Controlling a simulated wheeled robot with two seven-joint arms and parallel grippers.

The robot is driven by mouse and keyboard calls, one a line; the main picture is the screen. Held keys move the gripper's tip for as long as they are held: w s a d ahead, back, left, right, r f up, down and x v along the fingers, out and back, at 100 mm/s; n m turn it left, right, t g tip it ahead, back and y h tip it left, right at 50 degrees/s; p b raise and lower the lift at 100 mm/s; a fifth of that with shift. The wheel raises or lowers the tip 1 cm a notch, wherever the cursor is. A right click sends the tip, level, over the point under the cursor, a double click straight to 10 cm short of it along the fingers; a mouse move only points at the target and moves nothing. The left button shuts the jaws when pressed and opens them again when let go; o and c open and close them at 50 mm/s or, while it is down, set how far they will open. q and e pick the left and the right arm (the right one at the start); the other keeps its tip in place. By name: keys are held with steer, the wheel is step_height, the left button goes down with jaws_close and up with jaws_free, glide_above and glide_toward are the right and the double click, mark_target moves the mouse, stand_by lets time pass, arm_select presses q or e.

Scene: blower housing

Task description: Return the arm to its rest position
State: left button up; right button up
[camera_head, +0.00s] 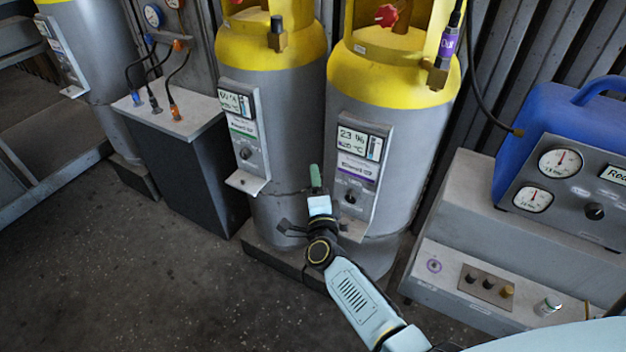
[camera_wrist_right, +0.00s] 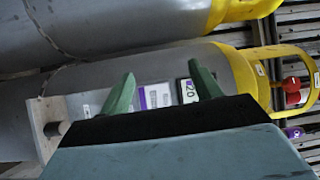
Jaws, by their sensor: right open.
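My right arm comes up from the lower right in the head view. Its gripper (camera_head: 316,178) is in front of the gap between two grey cylinders with yellow tops, near the left edge of the right cylinder's panel. In the right wrist view the two green fingers of the right gripper (camera_wrist_right: 160,88) stand apart with nothing between them. Behind them is the panel (camera_wrist_right: 158,98) of a cylinder, with a readout and a purple label. I cannot tell the exact gap to the panel. My left gripper is not in view.
The middle cylinder (camera_head: 275,110) and the right cylinder (camera_head: 385,105) stand close together. A dark box (camera_head: 185,165) with hoses is at left. A blue gauge unit (camera_head: 555,150) sits on a grey bench (camera_head: 465,215) at right. Open floor (camera_head: 130,280) lies at lower left.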

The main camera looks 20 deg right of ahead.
steer(key=s+a+f+n+g+y+b, duration=0.15)
steer(key=s+f+n, duration=0.35)
steer(key=f, duration=0.5)
steer(key=s+f+n+g+y, duration=0.2)
steer(key=s+f+n+g, duration=0.15)
steer(key=s+f, duration=0.45)
steer(key=s+a+f+n+g+y+b, duration=0.15)
steer(key=s+f+n, duration=0.35)
steer(key=f, duration=0.6)
steer(key=s+d+f+n+g, duration=0.1)
steer(key=s+f+n+g, duration=0.1)
steer(key=s+f, duration=0.3)
steer(key=s+d+f+n+g, duration=0.1)
steer(key=s+f, duration=0.4)
steer(key=s, duration=0.6)
steer(key=shift+d+f+n+g+y, duration=0.25)
steer(key=shift+n+g, duration=0.4)
steer(key=shift+g, duration=0.6)
steer(key=s+d+f+n+g, duration=0.1)
steer(key=s, duration=0.5)
steer(key=s+d+f+n+g+b, duration=0.1)
steer(key=s+d+f+n+g, duration=0.1)
steer(key=s, duration=0.4)
steer(key=s+d+f+n+g+h, duration=0.1)
steer(key=s+f+g, duration=0.1)
steer(key=s, duration=0.4)
steer(key=shift+s+d+f+n, duration=0.2)
steer(key=shift+d+f+n, duration=0.05)
steer(key=shift+d+n, duration=0.15)
